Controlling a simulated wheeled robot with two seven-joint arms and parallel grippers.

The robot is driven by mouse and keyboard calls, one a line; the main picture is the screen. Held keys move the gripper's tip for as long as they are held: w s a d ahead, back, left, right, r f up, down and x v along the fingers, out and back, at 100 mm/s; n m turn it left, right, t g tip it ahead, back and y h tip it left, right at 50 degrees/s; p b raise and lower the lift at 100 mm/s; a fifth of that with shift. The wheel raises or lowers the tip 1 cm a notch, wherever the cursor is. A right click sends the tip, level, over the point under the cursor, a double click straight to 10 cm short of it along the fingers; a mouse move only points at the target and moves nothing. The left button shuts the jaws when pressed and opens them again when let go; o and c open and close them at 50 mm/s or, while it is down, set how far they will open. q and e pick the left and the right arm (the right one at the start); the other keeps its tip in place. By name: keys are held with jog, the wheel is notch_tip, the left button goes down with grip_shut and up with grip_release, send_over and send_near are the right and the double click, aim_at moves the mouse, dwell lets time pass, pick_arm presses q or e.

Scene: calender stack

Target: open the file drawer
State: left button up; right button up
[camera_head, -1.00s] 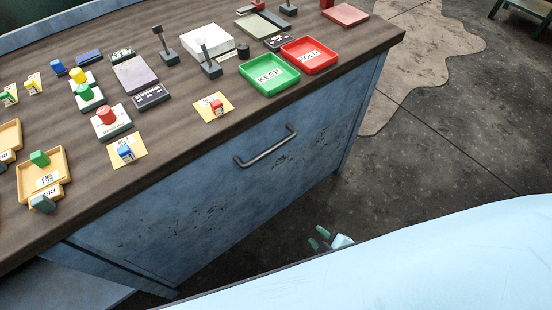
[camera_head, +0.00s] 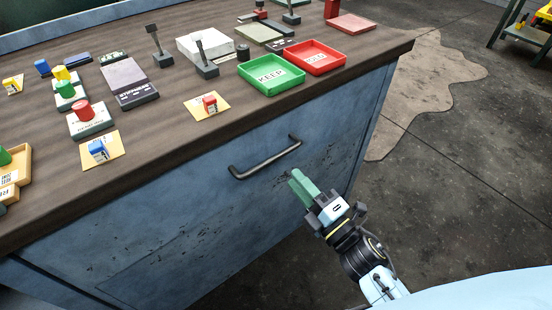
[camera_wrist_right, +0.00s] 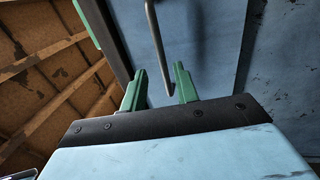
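The file drawer's blue, worn front (camera_head: 215,225) is in the side of the desk and looks flush with it, so the drawer appears shut. Its dark bar handle (camera_head: 265,160) sits high on that front. My right gripper (camera_head: 297,180), with green fingers, is just below and right of the handle's right end in the head view. In the right wrist view the gripper (camera_wrist_right: 160,72) is open, its fingers apart. The handle (camera_wrist_right: 156,45) shows in line with the gap between them, beyond the tips; I cannot tell how far. My left gripper is out of view.
The wooden desk top (camera_head: 180,130) overhangs the drawer front. It bears a green KEEP tray (camera_head: 272,90), a red tray (camera_head: 318,70), stamps, blocks and cards. A small table (camera_head: 525,35) stands at the far right.

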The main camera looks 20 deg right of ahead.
aim_at(276, 156)
jog(key=b+x, duration=0.1)
jog(key=x, duration=0.7)
jog(key=shift+w+a, duration=0.1)
jog(key=shift+w, duration=0.15)
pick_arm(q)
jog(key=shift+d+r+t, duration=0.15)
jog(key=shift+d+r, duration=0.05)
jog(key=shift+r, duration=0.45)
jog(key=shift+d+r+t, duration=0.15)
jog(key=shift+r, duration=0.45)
pick_arm(e)
grip_shut()
